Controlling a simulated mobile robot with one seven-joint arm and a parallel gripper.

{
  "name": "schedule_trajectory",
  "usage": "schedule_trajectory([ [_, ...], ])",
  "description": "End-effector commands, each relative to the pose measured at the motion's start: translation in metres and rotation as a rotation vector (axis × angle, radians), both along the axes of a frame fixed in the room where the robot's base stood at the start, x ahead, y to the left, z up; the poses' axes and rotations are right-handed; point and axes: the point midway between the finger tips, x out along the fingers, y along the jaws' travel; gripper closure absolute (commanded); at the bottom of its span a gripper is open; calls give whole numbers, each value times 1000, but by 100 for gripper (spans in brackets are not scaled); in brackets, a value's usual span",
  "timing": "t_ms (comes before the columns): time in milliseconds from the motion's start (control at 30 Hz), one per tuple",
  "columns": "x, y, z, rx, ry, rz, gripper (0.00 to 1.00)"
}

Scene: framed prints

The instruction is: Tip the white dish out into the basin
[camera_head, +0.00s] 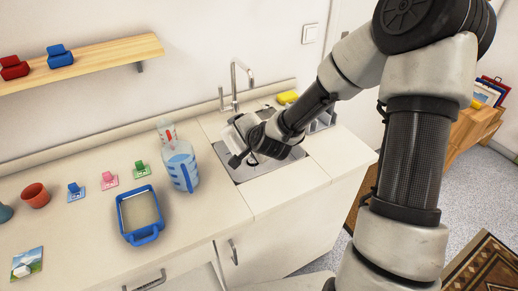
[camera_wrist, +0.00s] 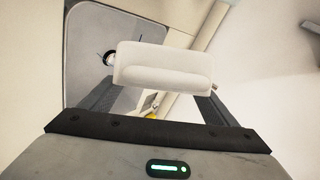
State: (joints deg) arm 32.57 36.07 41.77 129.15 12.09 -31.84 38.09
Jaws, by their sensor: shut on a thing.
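The white dish (camera_wrist: 165,68) is held between the two fingers of my gripper (camera_wrist: 160,100) in the wrist view. In the head view the dish (camera_head: 242,124) shows as a pale shape beside my gripper (camera_head: 240,148), above the basin. It looks tilted on its side, but its inside is hidden, so I cannot tell whether anything is in it. The grey metal basin (camera_head: 244,174) is set in the counter below, partly covered by my arm. The basin (camera_wrist: 84,38) and its drain also show behind the dish in the wrist view.
A faucet (camera_head: 235,88) stands behind the basin, with a yellow sponge (camera_head: 287,97) to its right. A measuring jug (camera_head: 180,163) and a blue-rimmed tray (camera_head: 127,218) are left of the basin. The counter strip in front of the basin is clear.

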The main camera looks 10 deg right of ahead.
Motion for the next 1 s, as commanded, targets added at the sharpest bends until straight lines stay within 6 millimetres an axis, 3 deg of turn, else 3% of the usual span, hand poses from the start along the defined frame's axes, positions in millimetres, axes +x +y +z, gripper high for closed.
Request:
schedule_trajectory([
  [1000, 1, -9, 4, 112, 6, 0, 53],
])
